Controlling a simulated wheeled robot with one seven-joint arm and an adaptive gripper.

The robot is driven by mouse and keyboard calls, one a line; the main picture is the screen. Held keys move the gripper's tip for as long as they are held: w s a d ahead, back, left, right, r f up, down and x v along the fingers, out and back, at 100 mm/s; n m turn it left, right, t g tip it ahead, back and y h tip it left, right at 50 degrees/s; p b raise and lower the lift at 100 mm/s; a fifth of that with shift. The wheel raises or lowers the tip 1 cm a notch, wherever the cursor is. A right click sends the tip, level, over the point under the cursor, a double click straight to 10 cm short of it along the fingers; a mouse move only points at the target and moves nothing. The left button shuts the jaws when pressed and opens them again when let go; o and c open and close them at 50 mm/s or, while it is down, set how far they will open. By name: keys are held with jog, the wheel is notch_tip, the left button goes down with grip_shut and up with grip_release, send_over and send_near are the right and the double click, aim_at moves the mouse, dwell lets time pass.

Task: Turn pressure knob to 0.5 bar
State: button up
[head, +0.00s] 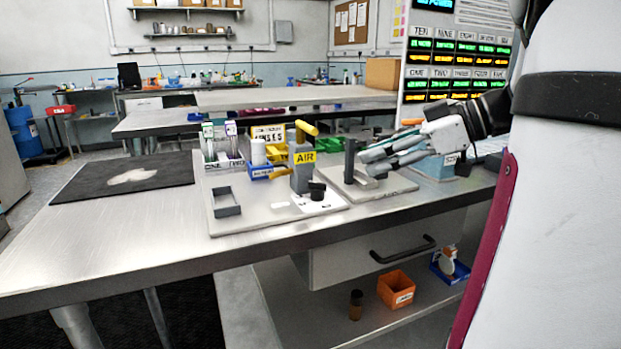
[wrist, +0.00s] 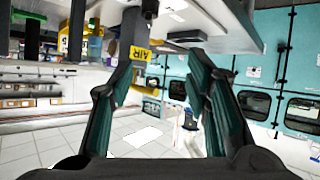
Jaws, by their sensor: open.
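The grey air unit (head: 301,172) stands on a light board on the metal bench in the head view, with a yellow AIR label and a yellow lever on top. A black knob (head: 317,190) sits low on its front right side, taken to be the pressure knob; its scale is too small to read. My gripper (head: 368,160) is to the right of the unit, pointing left, apart from the knob. In the wrist view my gripper (wrist: 165,62) has its fingers spread with nothing between them. The AIR label (wrist: 141,53) shows there beyond the left finger.
A dark upright post (head: 349,160) on a grey plate stands between the unit and my gripper. Labelled racks (head: 220,143) and a blue bin (head: 260,172) stand left of the unit. A dark mat (head: 125,183) lies at the left. The bench front is clear.

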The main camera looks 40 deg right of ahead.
aim_at(326, 184)
jog(key=shift+d+f+m+p, duration=0.5)
jog(key=shift+d+f+p, duration=0.2)
jog(key=shift+d+f, duration=0.95)
jog(key=shift+t, duration=0.3)
jog(key=b+x, duration=0.1)
jog(key=x, duration=0.3)
jog(key=b+x, duration=0.1)
jog(key=x, duration=0.3)
jog(key=b+x, duration=0.2)
jog(key=x, duration=0.3)
jog(key=shift+s+a, duration=0.1)
jog(key=shift+a, duration=0.35)
jog(key=shift+y, duration=0.3)
grip_shut()
